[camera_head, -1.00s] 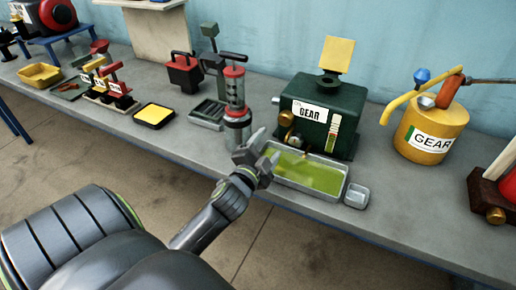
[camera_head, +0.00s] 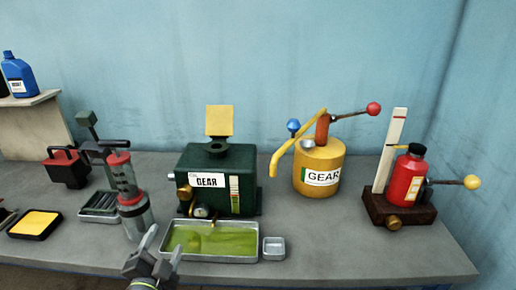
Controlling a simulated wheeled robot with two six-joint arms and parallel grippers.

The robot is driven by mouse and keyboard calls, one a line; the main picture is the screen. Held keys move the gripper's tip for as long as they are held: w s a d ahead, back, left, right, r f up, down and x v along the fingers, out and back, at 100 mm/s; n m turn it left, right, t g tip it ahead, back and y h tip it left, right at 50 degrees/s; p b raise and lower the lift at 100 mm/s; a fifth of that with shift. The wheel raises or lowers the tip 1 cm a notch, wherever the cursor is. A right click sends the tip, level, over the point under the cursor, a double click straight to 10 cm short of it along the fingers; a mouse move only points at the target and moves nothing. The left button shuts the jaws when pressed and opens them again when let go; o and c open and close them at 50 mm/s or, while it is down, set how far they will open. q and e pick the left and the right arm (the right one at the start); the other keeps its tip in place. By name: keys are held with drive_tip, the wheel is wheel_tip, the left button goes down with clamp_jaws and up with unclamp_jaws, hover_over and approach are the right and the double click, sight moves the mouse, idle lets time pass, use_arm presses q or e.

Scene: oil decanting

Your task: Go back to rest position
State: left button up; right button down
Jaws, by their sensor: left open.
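My left gripper (camera_head: 160,246) is low in the head view, in front of the bench's front edge. Its fingers are apart and nothing shows between them. It is just left of the metal tray (camera_head: 212,257) with green liquid in it, and below the clear pump cylinder (camera_head: 136,216) with red bands. I cannot tell whether it touches either. The dark green GEAR tank (camera_head: 216,172) stands behind the tray, with a yellow plate above it. My right gripper does not show.
A yellow GEAR can (camera_head: 320,170) with a lever and a red bottle (camera_head: 405,179) on a dark wooden stand are to the right. A small metal dish (camera_head: 274,248) sits beside the tray. A yellow-topped pad (camera_head: 35,224) lies at left. The bench (camera_head: 330,245) is bare at front right.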

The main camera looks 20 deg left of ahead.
use_arm(q)
drive_tip(key=s+d+f+n+g+h, duration=0.1)
drive_tip(key=s+d+f+n+g, duration=0.1)
drive_tip(key=s+f+n+g, duration=0.55)
drive_tip(key=s+d+f+n+g+h, duration=0.2)
drive_tip(key=s+f+g, duration=0.55)
drive_tip(key=s, duration=0.65)
drive_tip(key=s+f+x, duration=0.1)
drive_tip(key=s+x, duration=0.2)
drive_tip(key=x, duration=1)
drive_tip(key=s+d+x, duration=0.1)
drive_tip(key=s+x, duration=0.1)
drive_tip(key=x, duration=1.1)
drive_tip(key=s+d+f+g, duration=0.1)
drive_tip(key=s+f, duration=1.4)
drive_tip(key=shift+d+f, duration=0.15)
drive_tip(key=shift+f, duration=0.05)
drive_tip(key=shift+s+m, duration=0.15)
drive_tip(key=shift+m, duration=0.1)
